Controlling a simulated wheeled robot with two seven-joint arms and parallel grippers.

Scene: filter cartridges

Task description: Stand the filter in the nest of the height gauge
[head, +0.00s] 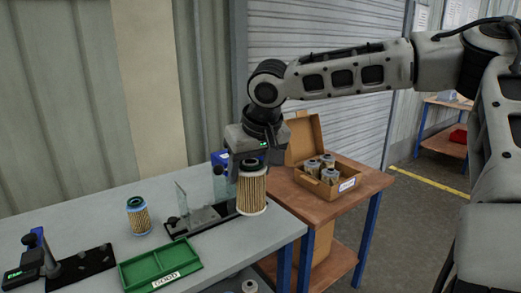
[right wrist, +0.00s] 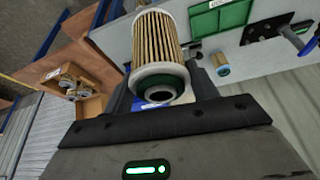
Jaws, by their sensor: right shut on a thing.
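The filter (head: 251,193), a pleated tan cylinder with pale end caps, hangs upright from my right gripper (head: 249,164). The right wrist view shows its pleated side and open end cap with a dark green ring (right wrist: 158,50). My right gripper is shut on its upper end, over the table's right part. Another fixture with a small green display and black plate (head: 82,263) stands at the far left. I cannot tell which is the height gauge. My left gripper is out of view.
A blue-capped filter (head: 138,216) stands on the grey table (head: 245,238). A green tray labelled GOOD (head: 145,275) lies at the front. An open cardboard box (head: 322,191) with several filters sits on a wooden table (head: 363,182) to the right.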

